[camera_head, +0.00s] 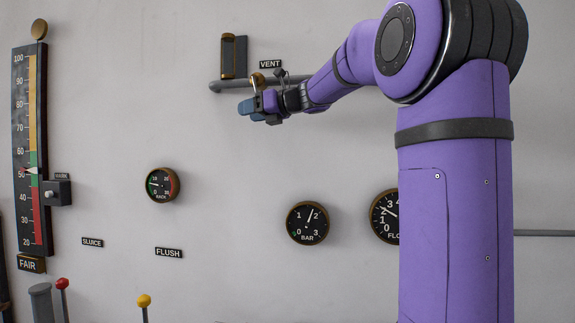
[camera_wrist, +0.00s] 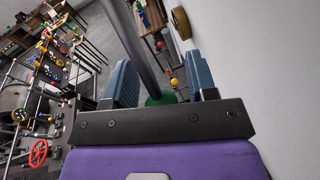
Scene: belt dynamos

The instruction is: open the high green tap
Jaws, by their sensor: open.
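A green round part (camera_wrist: 160,98), seemingly the tap's, shows in the wrist view between my two finger pads, partly hidden by my gripper's black body. A grey pipe (camera_wrist: 146,50) runs down the picture to it. In the head view a grey pipe (camera_head: 228,85) with a brass fitting (camera_head: 258,80) sits high on the wall under the VENT label (camera_head: 271,64); no green shows there. My gripper (camera_head: 250,106) is just below that fitting. It also shows in the wrist view (camera_wrist: 160,82), open, with blue pads apart. I cannot tell whether the pads touch the tap.
Dials (camera_head: 162,185) and (camera_head: 307,223) hang lower on the wall, with a tall scale (camera_head: 30,150) at the left. Red (camera_head: 62,284) and yellow (camera_head: 144,300) knobbed levers stand at the bottom. The wall around my gripper is mostly bare.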

